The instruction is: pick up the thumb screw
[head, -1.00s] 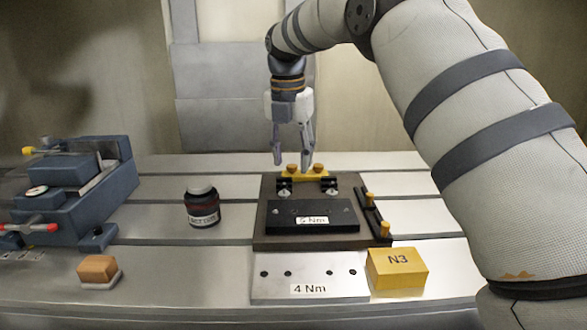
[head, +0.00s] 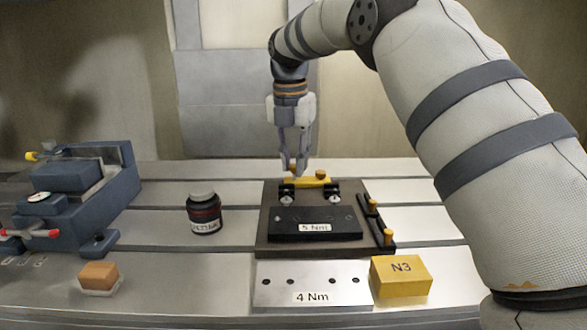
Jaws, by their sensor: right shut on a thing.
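My right gripper (head: 294,171) points down over the yellow bar (head: 306,184) at the back of the dark mould base (head: 262,235). Its fingers are shut on the left thumb screw of that bar, which they mostly hide. I cannot tell whether the screw still touches the bar. The other brass thumb screw (head: 320,174) stands upright on the right part of the bar, clear of the fingers. More brass knobs stand on the black strip along the base's right side, a rear one (head: 372,204) and a front one (head: 388,236). My left gripper is out of view.
A black "5 Nm" plate (head: 290,219) lies on the base, with a pale "4 Nm" plate (head: 274,294) in front. A yellow N3 block (head: 401,276), dark jar (head: 204,212), orange-topped block (head: 98,274) and blue vise (head: 75,195) stand around. The slotted table is clear between jar and vise.

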